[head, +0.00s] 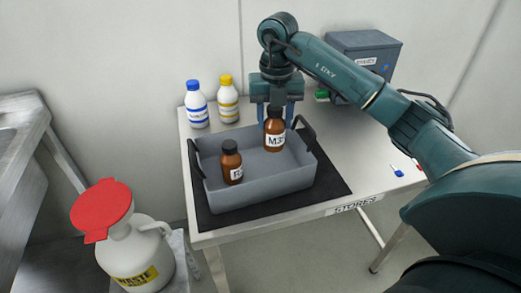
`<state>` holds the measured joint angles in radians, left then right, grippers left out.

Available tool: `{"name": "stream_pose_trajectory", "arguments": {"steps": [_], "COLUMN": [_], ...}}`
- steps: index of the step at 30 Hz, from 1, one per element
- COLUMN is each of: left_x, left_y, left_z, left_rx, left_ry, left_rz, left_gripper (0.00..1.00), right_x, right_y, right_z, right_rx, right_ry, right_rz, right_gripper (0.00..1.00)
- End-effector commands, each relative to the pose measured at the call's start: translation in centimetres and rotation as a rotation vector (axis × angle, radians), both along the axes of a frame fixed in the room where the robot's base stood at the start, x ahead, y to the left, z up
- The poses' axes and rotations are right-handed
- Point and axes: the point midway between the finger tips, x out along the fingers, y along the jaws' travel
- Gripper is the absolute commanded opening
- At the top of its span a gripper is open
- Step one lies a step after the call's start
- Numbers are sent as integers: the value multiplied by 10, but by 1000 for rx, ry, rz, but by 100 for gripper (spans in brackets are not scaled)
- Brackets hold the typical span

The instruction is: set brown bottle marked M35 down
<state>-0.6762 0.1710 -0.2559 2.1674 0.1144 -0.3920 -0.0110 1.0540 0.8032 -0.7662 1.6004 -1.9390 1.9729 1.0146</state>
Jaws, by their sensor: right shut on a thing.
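The brown bottle marked M35 (273,136) is upright, with a dark cap and a white label. My right gripper (275,108) is shut on it near the cap, from above. The bottle shows over the back right part of the grey tray (268,189); I cannot tell whether its base touches the tray floor. A second brown bottle (231,163) with a partly readable label stands in the left part of the tray. My left gripper is not in view.
The tray, with dark handles, sits on a black mat (325,193) on a table marked STORES (355,204). White bottles with a blue cap (197,104) and a yellow cap (228,99) stand behind. A grey box (362,64) is at back right, a waste jug (131,243) at front left.

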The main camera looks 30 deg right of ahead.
Motion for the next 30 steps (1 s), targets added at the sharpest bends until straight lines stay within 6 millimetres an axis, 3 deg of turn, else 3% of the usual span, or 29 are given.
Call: {"name": "stream_pose_trajectory", "arguments": {"steps": [3, 16, 28, 29, 30], "left_x": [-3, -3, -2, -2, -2], "left_y": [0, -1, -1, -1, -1], "left_z": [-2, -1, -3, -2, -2], "left_rx": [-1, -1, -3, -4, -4], "left_ry": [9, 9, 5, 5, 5], "left_rz": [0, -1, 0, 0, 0], "left_gripper": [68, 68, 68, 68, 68], "right_x": [-1, 0, 0, 0, 0], "right_y": [0, 0, 0, 0, 0], "right_z": [-22, -68, -75, -74, -74], "right_rx": [0, 0, 0, -1, -1], "right_ry": [1, 1, -2, -2, -2], "right_rz": [1, 2, 2, 2, 2], "right_gripper": [19, 19, 19, 48, 52]}}
